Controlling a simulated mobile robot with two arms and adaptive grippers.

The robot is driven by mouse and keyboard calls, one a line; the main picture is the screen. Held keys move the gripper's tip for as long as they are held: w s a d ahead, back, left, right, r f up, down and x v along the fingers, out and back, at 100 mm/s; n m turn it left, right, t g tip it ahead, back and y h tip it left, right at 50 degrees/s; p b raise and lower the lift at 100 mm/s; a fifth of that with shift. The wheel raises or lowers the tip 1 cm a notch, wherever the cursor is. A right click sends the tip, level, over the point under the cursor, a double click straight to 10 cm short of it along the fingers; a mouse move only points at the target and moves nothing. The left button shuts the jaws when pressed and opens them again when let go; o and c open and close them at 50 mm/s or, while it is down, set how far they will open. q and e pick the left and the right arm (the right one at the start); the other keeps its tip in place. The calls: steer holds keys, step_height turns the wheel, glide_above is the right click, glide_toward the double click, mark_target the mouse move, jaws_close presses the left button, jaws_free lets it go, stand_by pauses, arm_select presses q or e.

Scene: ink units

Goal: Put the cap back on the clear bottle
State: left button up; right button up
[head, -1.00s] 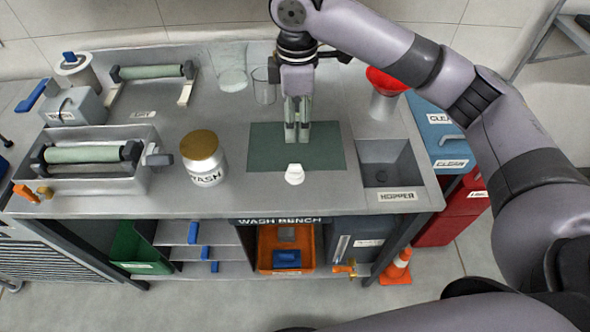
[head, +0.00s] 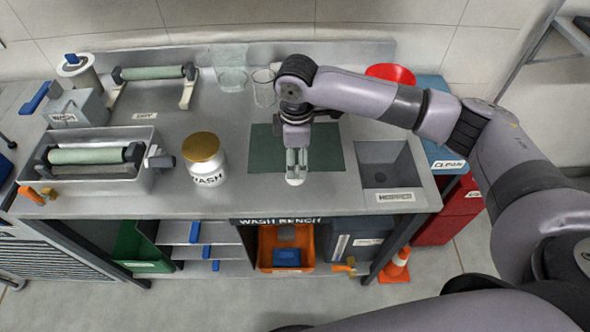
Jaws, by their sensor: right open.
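A small white cap (head: 295,181) sits at the front edge of the dark green mat (head: 262,158), partly hidden by my right gripper (head: 296,173). The gripper points down over the cap with its fingers open, one on each side of it. I cannot tell whether the fingers touch it. A narrow clear vessel (head: 262,92) stands behind the mat, and a wider clear container (head: 232,80) stands to its left. I cannot tell which is the clear bottle. My left gripper is not in view.
A WASH jar with a gold lid (head: 203,148) stands left of the mat. A hopper basin (head: 384,180) lies to the right. A red funnel (head: 390,74) is partly behind my right arm. A roller tray (head: 92,160) is at the left.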

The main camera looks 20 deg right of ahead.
steer(key=shift+f, duration=0.1)
steer(key=shift+f, duration=0.35)
steer(key=f, duration=0.1)
steer(key=f+p, duration=0.1)
steer(key=f, duration=0.2)
steer(key=shift+w+a+f, duration=0.1)
steer(key=shift+w+f, duration=0.05)
steer(key=shift+w, duration=0.1)
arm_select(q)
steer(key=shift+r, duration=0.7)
arm_select(e)
steer(key=shift+c, duration=0.6)
steer(key=c, duration=0.8)
steer(key=shift+o, duration=0.2)
arm_select(q)
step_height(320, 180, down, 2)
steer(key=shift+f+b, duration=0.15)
steer(key=shift+b, duration=0.8)
arm_select(e)
step_height(320, 180, up, 20)
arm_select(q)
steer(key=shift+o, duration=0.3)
